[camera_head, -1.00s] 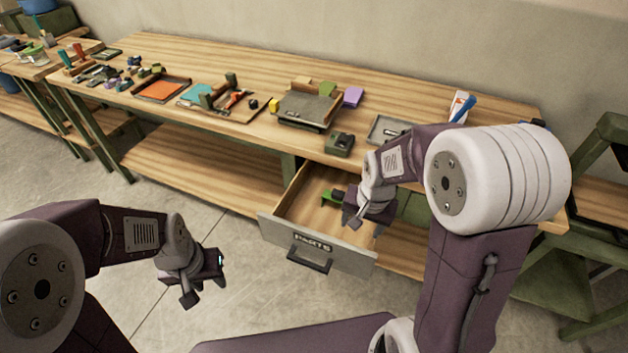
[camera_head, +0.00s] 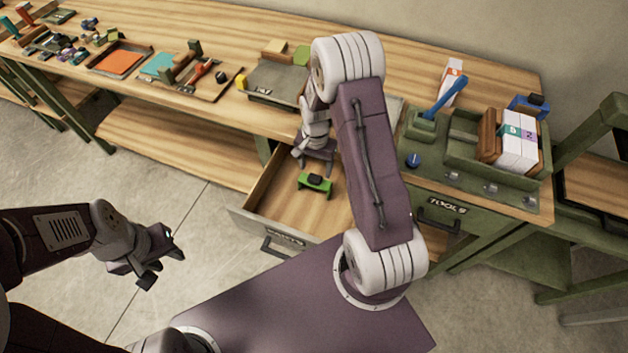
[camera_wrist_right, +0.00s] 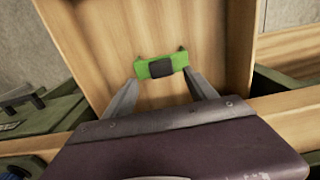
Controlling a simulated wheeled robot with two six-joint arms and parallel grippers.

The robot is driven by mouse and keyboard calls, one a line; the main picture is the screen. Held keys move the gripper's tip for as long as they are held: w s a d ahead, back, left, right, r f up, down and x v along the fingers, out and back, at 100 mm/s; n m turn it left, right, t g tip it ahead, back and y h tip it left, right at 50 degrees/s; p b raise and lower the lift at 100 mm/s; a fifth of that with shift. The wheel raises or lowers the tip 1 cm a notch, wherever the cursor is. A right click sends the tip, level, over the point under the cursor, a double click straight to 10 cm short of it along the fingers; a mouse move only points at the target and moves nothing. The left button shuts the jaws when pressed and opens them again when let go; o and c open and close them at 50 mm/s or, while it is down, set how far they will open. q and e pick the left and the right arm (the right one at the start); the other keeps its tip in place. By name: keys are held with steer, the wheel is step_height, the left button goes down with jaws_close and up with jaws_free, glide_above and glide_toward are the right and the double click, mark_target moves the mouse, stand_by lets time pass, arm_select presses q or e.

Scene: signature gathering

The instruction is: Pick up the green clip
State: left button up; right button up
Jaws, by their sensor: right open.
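The green clip (camera_head: 315,182), with a dark block at its middle, lies on the wooden floor of the open drawer (camera_head: 272,197). It also shows in the right wrist view (camera_wrist_right: 161,67), just beyond the fingertips. My right gripper (camera_head: 315,165) is at the back of the drawer, behind the clip in the head view. In the right wrist view it is open (camera_wrist_right: 160,88), with its two fingers apart and nothing seen between them. My left gripper (camera_head: 158,268) hangs over the floor left of the drawer, its fingers apart and empty.
The drawer front (camera_head: 268,230) and side walls border the clip. The workbench top (camera_head: 215,52) holds trays and tools. A green tool rack (camera_head: 450,165) with a blue-handled tool (camera_head: 449,92) stands right of my right arm.

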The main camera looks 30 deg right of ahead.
mark_target(314, 179)
steer(key=shift+w+d+f, duration=0.1)
steer(key=shift+f, duration=0.25)
steer(key=f, duration=0.5)
steer(key=shift+a, duration=0.3)
steer(key=c, duration=0.7)
steer(key=shift+r, duration=0.1)
jaws_close()
